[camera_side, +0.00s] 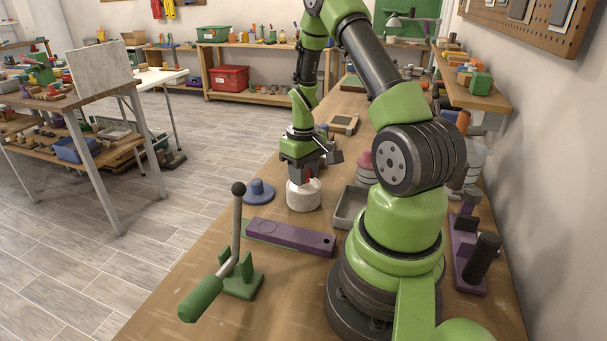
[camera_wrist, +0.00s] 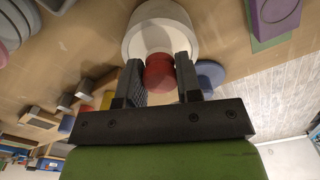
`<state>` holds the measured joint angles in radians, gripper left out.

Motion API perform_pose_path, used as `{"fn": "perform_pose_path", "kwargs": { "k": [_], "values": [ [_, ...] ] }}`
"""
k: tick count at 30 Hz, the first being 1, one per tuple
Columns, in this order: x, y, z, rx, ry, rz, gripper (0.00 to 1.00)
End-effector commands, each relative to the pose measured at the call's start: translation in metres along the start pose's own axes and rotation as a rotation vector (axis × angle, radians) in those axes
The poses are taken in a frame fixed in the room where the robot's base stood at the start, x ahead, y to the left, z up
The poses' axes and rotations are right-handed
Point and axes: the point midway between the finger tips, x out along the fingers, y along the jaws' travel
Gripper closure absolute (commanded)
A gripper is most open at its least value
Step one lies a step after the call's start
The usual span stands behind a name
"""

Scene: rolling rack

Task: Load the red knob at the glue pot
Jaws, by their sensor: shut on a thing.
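My gripper (camera_side: 306,172) points down above the white round glue pot (camera_side: 303,198) on the bench. It is shut on the red knob (camera_side: 309,176), which shows at the pot's top opening. In the wrist view the red knob (camera_wrist: 159,73) sits between the two dark fingers of my gripper (camera_wrist: 160,80), in front of the pale glue pot (camera_wrist: 150,14). The knob's lower end is hidden, so I cannot tell whether it touches the inside of the pot.
A blue knobbed disc (camera_side: 259,192) lies left of the pot. A purple bar (camera_side: 289,236) and a green-handled lever (camera_side: 236,270) are nearer the camera. A grey tray (camera_side: 348,209) stands to the right. The bench's left edge is close to the disc.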

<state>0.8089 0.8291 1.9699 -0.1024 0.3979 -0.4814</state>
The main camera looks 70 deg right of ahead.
Motion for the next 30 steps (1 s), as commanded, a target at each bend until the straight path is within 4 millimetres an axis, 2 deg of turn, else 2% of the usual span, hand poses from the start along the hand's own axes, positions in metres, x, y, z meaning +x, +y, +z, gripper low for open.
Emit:
{"fn": "perform_pose_path", "kwargs": {
  "k": [19,30],
  "values": [
    [-0.056,0.0,-0.001,0.0,0.004,0.002,0.87],
    [-0.064,0.0,0.0,0.0,0.002,0.001,0.87]
  ]
}}
